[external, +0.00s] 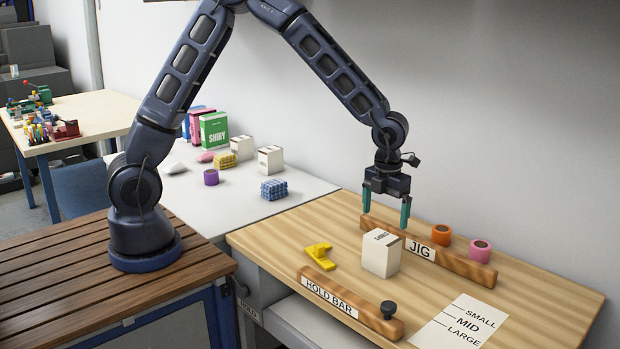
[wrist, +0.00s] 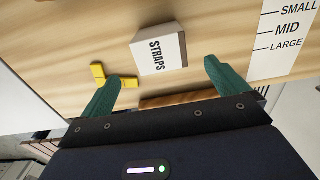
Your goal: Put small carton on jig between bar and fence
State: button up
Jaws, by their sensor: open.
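A white carton (external: 381,254) with a dark label on top stands upright on the jig board, between the wooden fence (external: 450,265) marked JIG and the wooden hold bar (external: 350,301). I cannot tell whether it touches the fence. In the wrist view the carton (wrist: 160,54) reads STRAPS and lies beyond the fingertips. My gripper (external: 387,215) is open and empty, above the far-left end of the fence, left of and behind the carton. Its teal fingers also show in the wrist view (wrist: 160,85).
A yellow L-shaped piece (external: 319,255) lies left of the carton. Orange (external: 441,234) and pink (external: 480,250) rolls sit behind the fence. A size chart (external: 460,322) lies at right. The white table (external: 232,198) holds two white cartons, a blue bundle (external: 273,189) and several other goods.

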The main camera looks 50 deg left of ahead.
jog(key=shift+a+r, duration=0.25)
jog(key=shift+r, duration=0.3)
jog(key=s+a+r+n+t+y, duration=0.1)
jog(key=s+a+r+n, duration=0.1)
jog(key=a+r+n, duration=0.85)
jog(key=s+a+r+n+t, duration=0.1)
jog(key=a+r+n, duration=0.55)
jog(key=a, duration=0.75)
jog(key=s+a+r+n+t, duration=0.1)
jog(key=s+a+r+n, duration=0.2)
jog(key=s+a+n, duration=0.6)
jog(key=s+a+r+n+t+h, duration=0.1)
jog(key=s+a+r+n, duration=0.2)
jog(key=s+a+n, duration=0.6)
jog(key=shift+s+r+n+t, duration=0.3)
jog(key=shift+s+n, duration=0.2)
jog(key=shift+s, duration=0.3)
